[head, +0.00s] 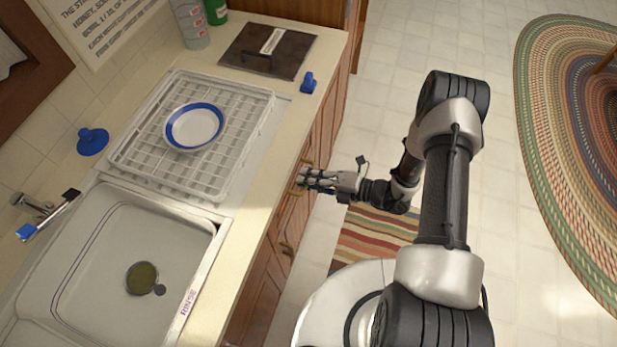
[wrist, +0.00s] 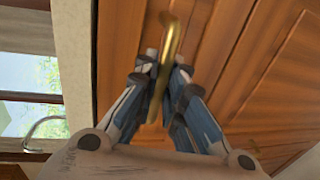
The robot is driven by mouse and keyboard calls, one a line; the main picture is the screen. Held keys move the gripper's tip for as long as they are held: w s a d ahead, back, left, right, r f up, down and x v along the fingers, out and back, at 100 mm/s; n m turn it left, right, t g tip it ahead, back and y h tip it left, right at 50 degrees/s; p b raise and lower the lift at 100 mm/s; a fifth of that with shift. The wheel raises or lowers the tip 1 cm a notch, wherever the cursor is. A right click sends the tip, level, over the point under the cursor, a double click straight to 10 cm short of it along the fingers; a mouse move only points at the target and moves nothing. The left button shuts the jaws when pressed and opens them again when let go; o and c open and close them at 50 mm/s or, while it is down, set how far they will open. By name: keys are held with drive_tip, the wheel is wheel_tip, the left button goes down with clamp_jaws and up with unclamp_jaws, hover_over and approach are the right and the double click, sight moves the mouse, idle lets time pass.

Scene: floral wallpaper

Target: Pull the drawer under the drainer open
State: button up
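The white drainer rack (head: 257,120) stands on the counter beside the sink and holds a white plate with a blue rim (head: 194,126). Below the counter edge, the wooden drawer front (head: 288,197) looks flush with the cabinet. My gripper (head: 303,178) is at its brass handle, reaching in from the right. In the wrist view, the brass handle (wrist: 172,40) runs between the fingers of my gripper (wrist: 164,75). The fingers are drawn in close on both sides and look shut on the handle. They hide part of it; exact contact is hard to see.
A second brass handle (head: 285,248) sits lower on the cabinet front. The sink (head: 120,260) is at the lower left. A striped mat (head: 375,237) lies under my arm, and a braided rug (head: 570,140) is at the far right. Bare tiled floor (head: 440,50) lies between.

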clamp_jaws()
drive_tip(key=shift+d, duration=0.1)
